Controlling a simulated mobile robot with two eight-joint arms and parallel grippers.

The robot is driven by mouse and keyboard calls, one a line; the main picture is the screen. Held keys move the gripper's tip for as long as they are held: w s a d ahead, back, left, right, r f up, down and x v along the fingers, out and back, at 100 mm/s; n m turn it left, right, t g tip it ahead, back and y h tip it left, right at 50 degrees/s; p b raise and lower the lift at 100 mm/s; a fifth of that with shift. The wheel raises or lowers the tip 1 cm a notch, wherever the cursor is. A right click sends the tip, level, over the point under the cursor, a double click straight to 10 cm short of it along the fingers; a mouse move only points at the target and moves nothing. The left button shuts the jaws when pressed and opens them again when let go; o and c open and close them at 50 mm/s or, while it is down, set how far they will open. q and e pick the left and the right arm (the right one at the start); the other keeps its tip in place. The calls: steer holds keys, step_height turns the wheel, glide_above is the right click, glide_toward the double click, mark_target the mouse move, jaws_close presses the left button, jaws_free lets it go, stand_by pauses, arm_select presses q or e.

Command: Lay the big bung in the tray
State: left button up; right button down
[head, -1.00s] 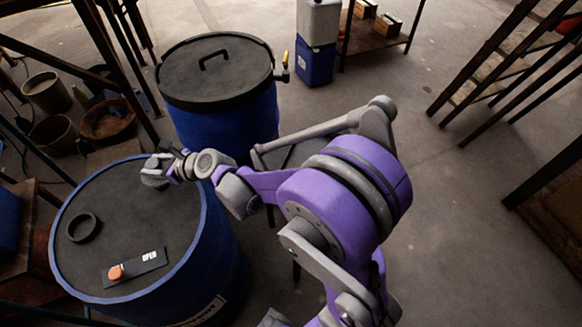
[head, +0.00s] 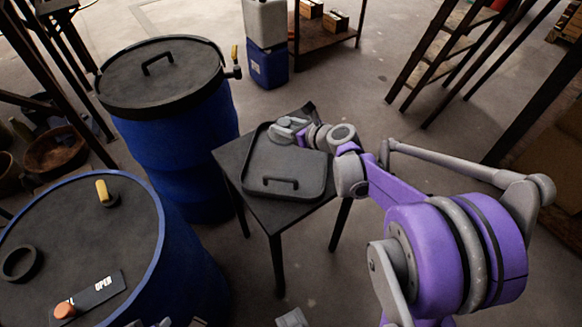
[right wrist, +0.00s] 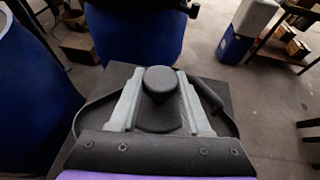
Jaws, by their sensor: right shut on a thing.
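The big bung (right wrist: 160,84) is dark, with a round knob on top, and sits between the fingers of my right gripper in the right wrist view. My right gripper (head: 284,130) is shut on it, over the far part of the tray.
The tray rests on a small dark table (head: 230,158). A lidded blue vat (head: 180,135) stands behind.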

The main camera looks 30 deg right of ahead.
steer(key=f, duration=0.1)
steer(key=f+b, duration=0.1)
steer(key=f, duration=0.1)
steer(key=d+f, duration=0.1)
steer(key=f, duration=0.1)
steer(key=shift+f, duration=0.25)
steer(key=shift+f+b, duration=0.85)
steer(key=shift+f, duration=1.55)
arm_select(q)
step_height(320, 180, down, 4)
steer(key=shift+r, duration=0.1)
arm_select(e)
steer(key=shift+f, duration=0.2)
steer(key=shift+c, duration=1.8)
jaws_free()
arm_select(q)
steer(key=shift+w, duration=0.1)
arm_select(e)
steer(key=shift+r, duration=0.15)
